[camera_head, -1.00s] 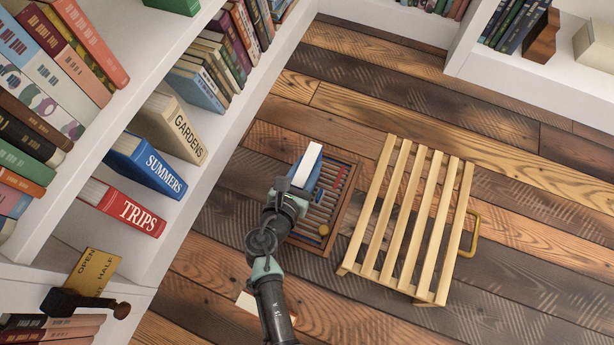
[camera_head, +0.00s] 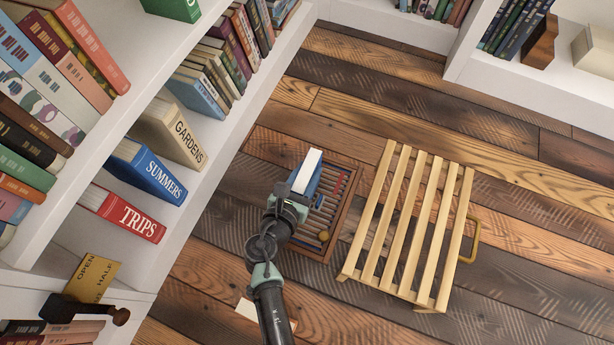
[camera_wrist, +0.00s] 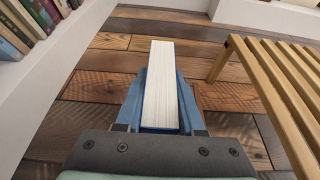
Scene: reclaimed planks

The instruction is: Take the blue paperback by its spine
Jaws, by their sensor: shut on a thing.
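My gripper (camera_head: 297,192) is shut on a blue book (camera_head: 309,168) with a white page block. In the wrist view, the book (camera_wrist: 160,84) stands between the two fingers, its page edges facing away from the palm and blue cover showing along its sides. Its spine is hidden towards the palm. In the head view, the held book appears over a slatted wooden rack (camera_head: 344,213); I cannot tell whether they touch.
A red TRIPS book (camera_head: 128,217) and a cream GARDENS book (camera_head: 177,136) flank SUMMERS. A pale slatted wooden stand (camera_head: 412,222) with a yellow handle is right of the rack. White bookcases border the left and top right. Plank floor (camera_head: 530,240) is clear at right.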

